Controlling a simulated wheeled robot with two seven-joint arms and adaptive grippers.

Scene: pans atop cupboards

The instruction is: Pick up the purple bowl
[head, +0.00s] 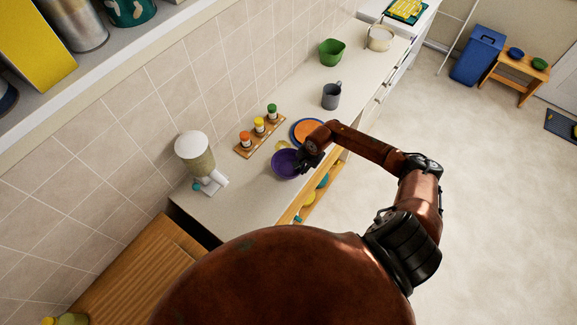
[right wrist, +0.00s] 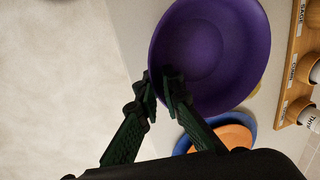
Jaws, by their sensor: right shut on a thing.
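The purple bowl (head: 287,164) is on the light counter near its front edge, in the head view. It also fills the top of the right wrist view (right wrist: 215,50). My right gripper (head: 303,165) reaches the bowl's right side from the arm on the right. In the right wrist view its two dark green fingers (right wrist: 160,80) are close together at the bowl's near rim, shut on it. The bowl looks about level; I cannot tell whether it is lifted off the counter. My left gripper is not in view.
A blue and orange plate (head: 308,132) lies just behind the bowl. A wooden rack of spice jars (head: 259,136) stands toward the wall. A white dispenser (head: 200,165) stands left. A grey mug (head: 331,95) and a green container (head: 332,52) are further back. An open drawer (head: 310,195) sits below.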

